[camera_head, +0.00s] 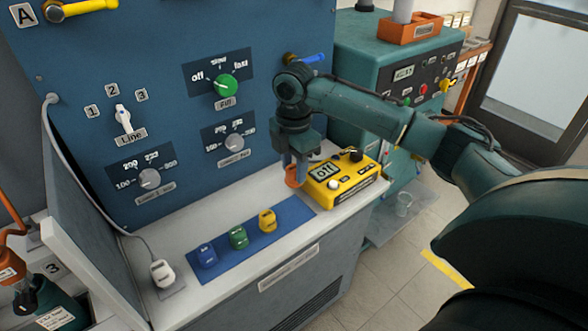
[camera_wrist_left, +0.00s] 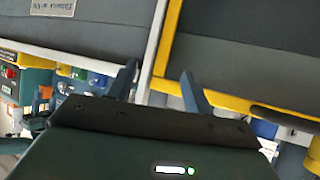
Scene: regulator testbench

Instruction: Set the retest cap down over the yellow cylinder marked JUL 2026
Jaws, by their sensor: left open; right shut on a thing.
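Three small cylinders stand in a row on a blue mat (camera_head: 222,264) on the bench: a blue one (camera_head: 207,255), a green one (camera_head: 238,237) and a yellow one (camera_head: 267,220). Their markings are too small to read. My right gripper (camera_head: 295,168) points down, shut on an orange cap (camera_head: 293,180), behind and right of the yellow cylinder, just left of the yellow meter (camera_head: 343,179). The cap is partly hidden by the fingers, and I cannot tell whether it touches the bench. My left gripper (camera_wrist_left: 160,80) shows only in the left wrist view, open and empty.
The blue panel with knobs, among them a green knob (camera_head: 226,85), rises behind the bench. A white corded device (camera_head: 162,273) lies at the bench's left end.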

